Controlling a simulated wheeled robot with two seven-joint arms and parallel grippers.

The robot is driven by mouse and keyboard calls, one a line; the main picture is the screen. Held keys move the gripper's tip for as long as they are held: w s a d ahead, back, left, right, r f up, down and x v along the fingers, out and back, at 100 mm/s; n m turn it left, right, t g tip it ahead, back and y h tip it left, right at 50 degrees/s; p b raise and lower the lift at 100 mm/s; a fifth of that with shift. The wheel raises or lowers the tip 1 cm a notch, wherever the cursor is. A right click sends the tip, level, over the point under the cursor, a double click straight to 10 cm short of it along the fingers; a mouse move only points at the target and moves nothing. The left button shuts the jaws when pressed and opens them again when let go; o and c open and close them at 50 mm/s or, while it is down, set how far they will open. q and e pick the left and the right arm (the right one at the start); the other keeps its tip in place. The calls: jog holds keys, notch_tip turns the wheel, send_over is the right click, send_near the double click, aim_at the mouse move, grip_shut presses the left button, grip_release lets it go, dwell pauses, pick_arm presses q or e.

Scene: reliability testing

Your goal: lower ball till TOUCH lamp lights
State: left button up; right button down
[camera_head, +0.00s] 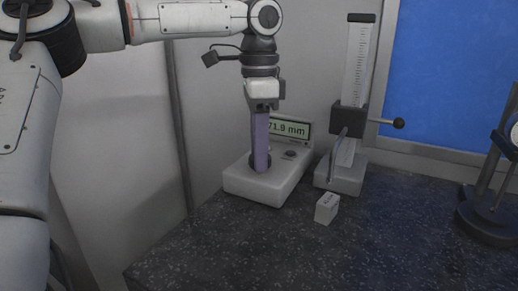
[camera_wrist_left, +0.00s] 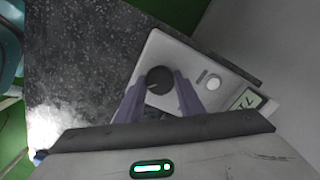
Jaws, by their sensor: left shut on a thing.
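A white console (camera_head: 258,187) stands on the dark speckled bench, with a screen (camera_head: 289,128) reading about "71.9 mm", its left end hidden by my gripper. A black round knob (camera_wrist_left: 160,80) sits on its top; in the head view it is mostly hidden. My left gripper (camera_head: 262,168) points down, and its purple fingers are shut on the knob from both sides. A pale round lamp or button (camera_wrist_left: 214,83) is beside the knob; it looks dark in the head view (camera_head: 289,155). A scaled column (camera_head: 357,64) with a black carriage (camera_head: 348,119) stands to the right. I cannot make out a ball.
A small white block (camera_head: 327,208) lies in front of the column's base (camera_head: 342,174). A dark round-based device (camera_head: 490,215) stands at the right edge. The front middle of the bench (camera_head: 390,255) is clear. A wall is close behind the console.

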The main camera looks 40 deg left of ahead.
dwell(0.4)
pick_arm(q)
jog(key=o, duration=1.1)
jog(key=shift+c, duration=0.2)
jog(key=shift+r, duration=0.1)
notch_tip(320, 180, up, 10)
jog(key=shift+r, duration=0.1)
